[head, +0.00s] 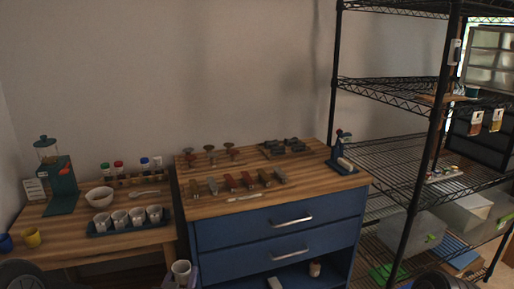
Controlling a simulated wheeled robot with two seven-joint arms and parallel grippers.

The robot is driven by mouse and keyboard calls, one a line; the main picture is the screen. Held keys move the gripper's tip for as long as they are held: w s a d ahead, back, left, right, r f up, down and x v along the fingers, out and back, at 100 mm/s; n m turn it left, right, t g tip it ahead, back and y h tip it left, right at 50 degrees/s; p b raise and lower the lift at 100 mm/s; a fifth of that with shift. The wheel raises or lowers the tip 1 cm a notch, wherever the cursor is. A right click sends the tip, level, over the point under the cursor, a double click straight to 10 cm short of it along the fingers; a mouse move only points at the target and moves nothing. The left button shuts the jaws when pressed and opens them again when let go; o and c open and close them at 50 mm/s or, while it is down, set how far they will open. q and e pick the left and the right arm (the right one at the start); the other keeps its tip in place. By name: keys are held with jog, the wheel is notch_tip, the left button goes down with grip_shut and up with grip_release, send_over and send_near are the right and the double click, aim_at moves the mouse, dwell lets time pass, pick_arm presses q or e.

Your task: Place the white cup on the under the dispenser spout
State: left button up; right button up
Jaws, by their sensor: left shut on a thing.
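A white cup (181,268) is at the bottom of the head view, in front of the gap between the wooden table and the blue cabinet. It looks upright. My left gripper (187,278) is shut on it; only a small part of the gripper shows at the lower edge. The dispenser (62,192) is a dark green stand with a clear jar on top, at the left back of the wooden table. The cup is apart from it, to the right and nearer to me. The spout is too small to make out clearly. My right gripper is not in view.
A blue cabinet (250,229) with tools on top stands right, beside wire shelves (385,147).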

pick_arm(q)
notch_tip(320, 180, up, 12)
jog(key=p, duration=1)
jog(key=s, duration=0.1)
jog(key=s+r, duration=0.2)
jog(key=s, duration=0.1)
jog(key=shift+s, duration=0.3)
